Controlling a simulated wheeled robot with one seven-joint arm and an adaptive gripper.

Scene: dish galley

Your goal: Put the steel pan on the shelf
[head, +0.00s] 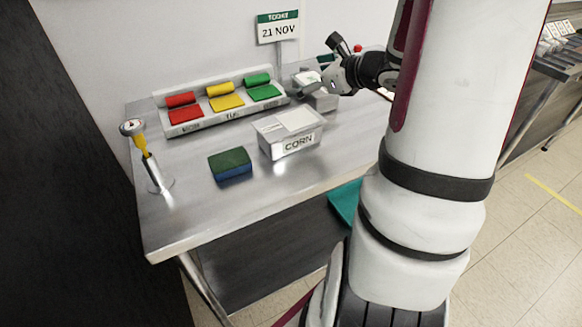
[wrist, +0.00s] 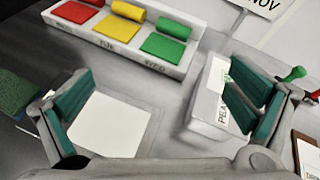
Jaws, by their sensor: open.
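A steel pan with a white label on top and CORN on its front (head: 290,142) stands upright on the steel table. In the wrist view its top (wrist: 113,125) lies below and between my fingers, nearer the left one. A second, similar pan (head: 321,101) stands behind it, partly hidden by my gripper; its label (wrist: 207,118) is partly covered by my right finger. My gripper (head: 322,66) is open and empty above the back of the table, and its teal-padded fingers are spread wide in the wrist view (wrist: 158,85). A dark surface under the table (head: 270,255) may be a shelf.
A tray (head: 217,117) with red, yellow and green blocks stands along the wall. A date sign (head: 278,27) rises behind it. A green-blue sponge (head: 230,164) and a yellow probe thermometer in a holder (head: 149,160) are left. The table's front is clear.

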